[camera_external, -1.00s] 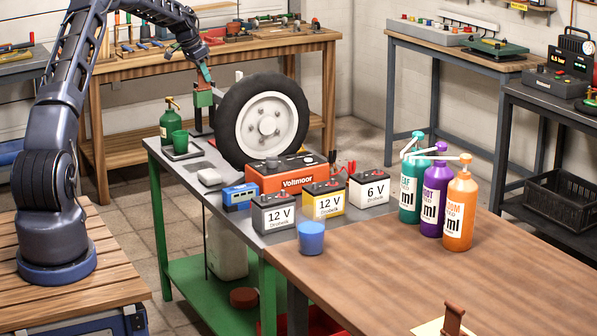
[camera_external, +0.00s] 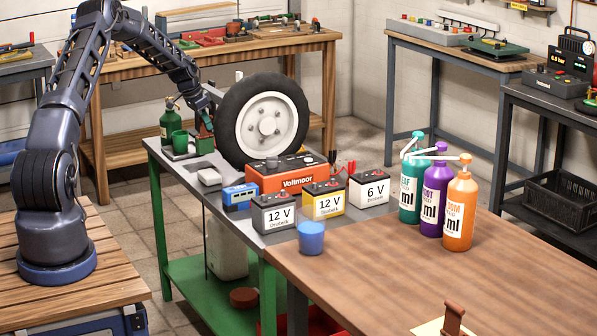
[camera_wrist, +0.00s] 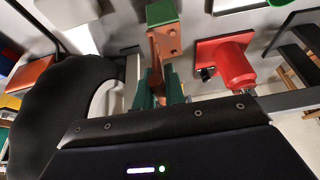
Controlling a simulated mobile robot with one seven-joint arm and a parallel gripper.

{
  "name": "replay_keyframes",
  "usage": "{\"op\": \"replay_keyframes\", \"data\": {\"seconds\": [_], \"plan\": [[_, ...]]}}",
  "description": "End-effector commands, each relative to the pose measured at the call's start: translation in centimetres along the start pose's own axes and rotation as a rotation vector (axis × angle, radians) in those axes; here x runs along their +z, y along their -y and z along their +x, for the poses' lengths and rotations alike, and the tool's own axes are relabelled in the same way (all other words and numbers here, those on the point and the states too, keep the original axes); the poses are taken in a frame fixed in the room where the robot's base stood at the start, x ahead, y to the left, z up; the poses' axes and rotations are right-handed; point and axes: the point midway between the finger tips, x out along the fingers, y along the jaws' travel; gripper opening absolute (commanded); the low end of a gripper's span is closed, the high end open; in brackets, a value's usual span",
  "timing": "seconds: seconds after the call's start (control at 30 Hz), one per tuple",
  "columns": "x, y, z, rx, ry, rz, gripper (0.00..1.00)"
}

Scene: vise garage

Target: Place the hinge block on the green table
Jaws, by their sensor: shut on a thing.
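The hinge block (camera_wrist: 166,42) is a copper-brown piece with small holes, with a green part at its upper end in the wrist view. My gripper (camera_wrist: 158,85) has teal-green fingers shut on it. In the external view my gripper (camera_external: 208,118) points down just left of the tire, at the far end of the green table. The block is small and partly hidden there, so I cannot tell whether it touches the tabletop. The green table (camera_external: 182,178) has a grey top and green legs.
The wheel (camera_external: 238,112) stands close to the right of my gripper. The orange Voltmoor box (camera_external: 288,174) and several batteries fill the nearer part. A red fixture (camera_wrist: 224,62) shows in the wrist view.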

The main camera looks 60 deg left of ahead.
Motion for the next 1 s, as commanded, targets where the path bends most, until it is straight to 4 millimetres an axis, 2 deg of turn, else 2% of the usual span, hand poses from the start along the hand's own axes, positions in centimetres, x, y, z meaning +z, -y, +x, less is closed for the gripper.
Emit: {"op": "replay_keyframes", "data": {"seconds": [0.37, 0.77, 0.8, 0.87, 1.0], "plan": [[1.6, 0.0, 3.7, 0.001, 0.0, 0.0, 0.0], [1.7, 0.0, 4.2, 0.0, 0.0, 0.0, 0.0], [1.7, 0.0, 4.1, 0.0, 0.0, 0.0, 0.19], [1.7, 0.0, 4.1, 0.0, 0.0, 0.0, 0.31], [1.7, 0.0, 4.1, 0.0, 0.0, 0.0, 0.33]]}}
